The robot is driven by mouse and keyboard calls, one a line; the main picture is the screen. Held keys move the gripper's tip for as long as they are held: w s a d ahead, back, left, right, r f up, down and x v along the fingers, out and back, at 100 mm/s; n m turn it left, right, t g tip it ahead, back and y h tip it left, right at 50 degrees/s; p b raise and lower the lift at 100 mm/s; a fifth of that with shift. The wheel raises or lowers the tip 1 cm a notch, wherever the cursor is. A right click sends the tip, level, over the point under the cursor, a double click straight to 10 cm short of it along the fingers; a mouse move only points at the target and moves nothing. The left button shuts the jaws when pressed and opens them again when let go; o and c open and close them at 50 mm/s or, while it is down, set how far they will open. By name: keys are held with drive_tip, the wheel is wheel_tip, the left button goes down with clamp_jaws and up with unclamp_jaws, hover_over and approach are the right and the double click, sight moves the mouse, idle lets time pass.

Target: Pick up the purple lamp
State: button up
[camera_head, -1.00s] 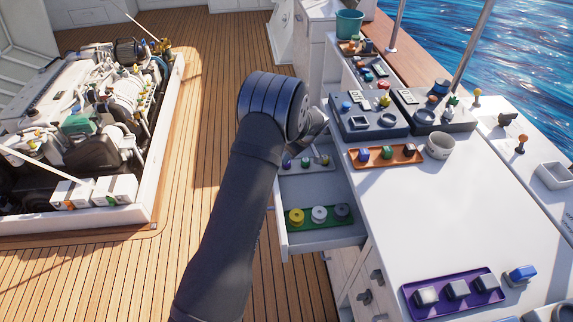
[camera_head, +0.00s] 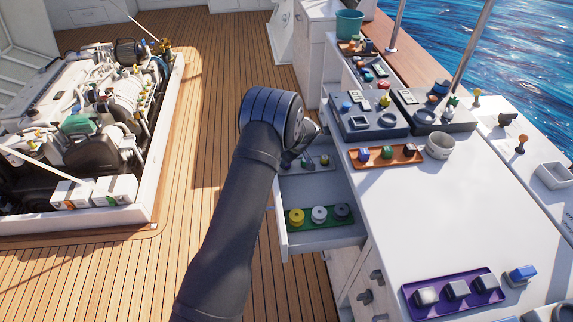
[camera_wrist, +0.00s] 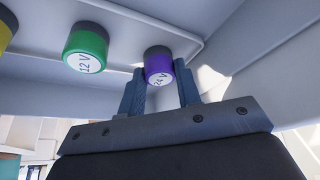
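The purple lamp (camera_wrist: 158,68), a short cylinder with a dark base and a white face marked 24 V, stands in the open drawer (camera_head: 322,238) in the wrist view. My gripper (camera_wrist: 160,76) is open, with one fingertip on each side of the lamp. A narrow gap shows on the right; contact on the left is unclear. In the head view my gripper (camera_head: 298,158) reaches down into the far-left corner of the drawer and hides the purple lamp there.
A green 12 V lamp (camera_wrist: 86,50) stands beside the purple one, with a yellow lamp (camera_wrist: 5,32) further left. Drawer walls rise close by. A green tray with several round spools (camera_head: 319,216) fills the drawer's front. The white counter (camera_head: 450,220) lies right.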

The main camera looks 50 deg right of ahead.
drive_tip(key=shift+c, duration=1.4)
drive_tip(key=shift+r, duration=0.1)
